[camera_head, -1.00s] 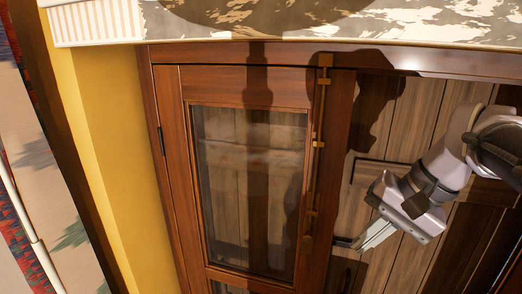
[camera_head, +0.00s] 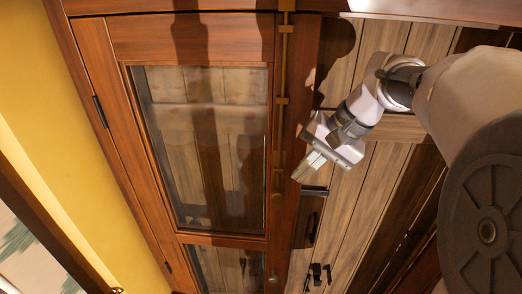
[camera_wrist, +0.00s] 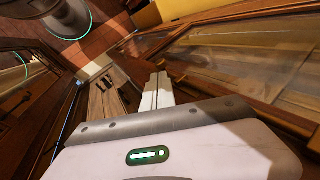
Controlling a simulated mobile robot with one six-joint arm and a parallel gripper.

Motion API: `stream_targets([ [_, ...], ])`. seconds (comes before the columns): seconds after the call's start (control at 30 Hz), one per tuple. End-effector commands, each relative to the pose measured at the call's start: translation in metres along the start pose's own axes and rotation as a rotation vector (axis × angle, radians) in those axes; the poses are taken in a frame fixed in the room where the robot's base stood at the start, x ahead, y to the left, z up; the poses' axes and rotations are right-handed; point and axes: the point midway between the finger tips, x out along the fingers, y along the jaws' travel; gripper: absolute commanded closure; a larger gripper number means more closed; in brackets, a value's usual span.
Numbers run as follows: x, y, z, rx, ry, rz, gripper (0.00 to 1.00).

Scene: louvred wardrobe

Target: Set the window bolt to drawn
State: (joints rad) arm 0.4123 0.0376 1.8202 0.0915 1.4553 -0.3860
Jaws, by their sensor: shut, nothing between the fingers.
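The window bolt (camera_head: 282,72) is a long brass rod in small brackets on the right stile of the glazed wooden door (camera_head: 121,125). It runs from the top rail down to a rounded knob-like end near mid-height. My gripper (camera_head: 300,180) is shut and empty. In the head view its tips appear just right of the bolt's lower part; I cannot tell the depth gap, and no contact is clear. In the wrist view the gripper's pale fingers (camera_wrist: 160,78) are together beside the glazed door (camera_wrist: 215,80).
A yellow wall (camera_head: 35,110) stands at the left. A small brass knob (camera_head: 272,275) sits lower on the door stile.

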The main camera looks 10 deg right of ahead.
Motion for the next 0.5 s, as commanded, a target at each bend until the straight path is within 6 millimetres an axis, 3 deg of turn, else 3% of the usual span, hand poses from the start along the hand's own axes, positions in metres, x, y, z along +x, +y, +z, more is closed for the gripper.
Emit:
stream_targets([
  [0.2, 0.044, -0.001, 0.001, 0.0, -0.003, 0.001, 1.0],
  [0.5, 0.068, 0.0, 0.0, 0.0, 0.0, 0.0, 1.0],
])
